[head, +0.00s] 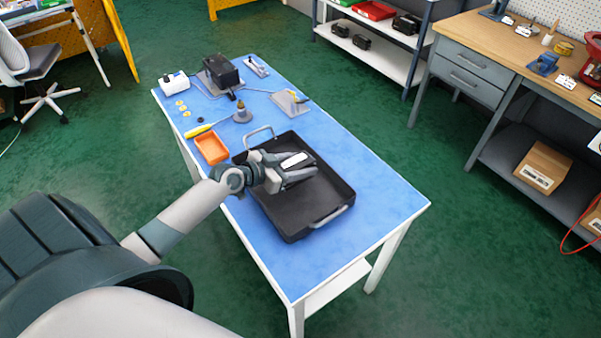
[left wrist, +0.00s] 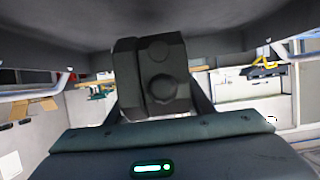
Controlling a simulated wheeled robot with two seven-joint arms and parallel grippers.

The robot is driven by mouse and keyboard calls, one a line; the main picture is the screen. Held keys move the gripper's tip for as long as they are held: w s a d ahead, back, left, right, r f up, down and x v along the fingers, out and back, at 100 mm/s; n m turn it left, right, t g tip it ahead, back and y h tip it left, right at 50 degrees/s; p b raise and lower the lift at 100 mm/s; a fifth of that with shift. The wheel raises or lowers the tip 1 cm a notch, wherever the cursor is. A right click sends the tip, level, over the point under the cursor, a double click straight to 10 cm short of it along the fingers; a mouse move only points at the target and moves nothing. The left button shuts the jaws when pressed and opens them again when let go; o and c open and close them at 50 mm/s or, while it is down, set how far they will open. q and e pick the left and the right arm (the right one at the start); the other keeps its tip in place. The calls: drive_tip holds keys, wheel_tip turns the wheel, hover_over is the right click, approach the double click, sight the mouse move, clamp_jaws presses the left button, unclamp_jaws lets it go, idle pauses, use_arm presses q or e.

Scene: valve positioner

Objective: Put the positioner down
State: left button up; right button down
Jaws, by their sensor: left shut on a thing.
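My left gripper (head: 292,170) reaches in from the left over the black tray (head: 333,203) on the blue-topped table. It is shut on a dark grey block with round knobs, which I take to be the positioner (left wrist: 155,82). The block shows between the fingers in the left wrist view. In the head view the gripper mostly hides it, and I cannot tell whether it touches the tray floor. The rest of the tray looks empty. My right gripper is not in view.
An orange bin (head: 211,147), a yellow-handled screwdriver (head: 198,131), a grey cone-shaped part (head: 242,113) and a plate with a tool (head: 291,102) lie beyond the tray. A black box (head: 221,71) and a white box (head: 174,84) stand at the far end. The table's right side (head: 385,195) is clear.

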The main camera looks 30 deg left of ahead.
use_arm(q)
drive_tip(key=shift+r, duration=0.1)
drive_tip(key=shift+f+p, duration=0.3)
drive_tip(key=shift+f, duration=1.7)
drive_tip(key=shift+f, duration=0.1)
drive_tip(key=o, duration=1.5)
drive_tip(key=shift+f, duration=0.1)
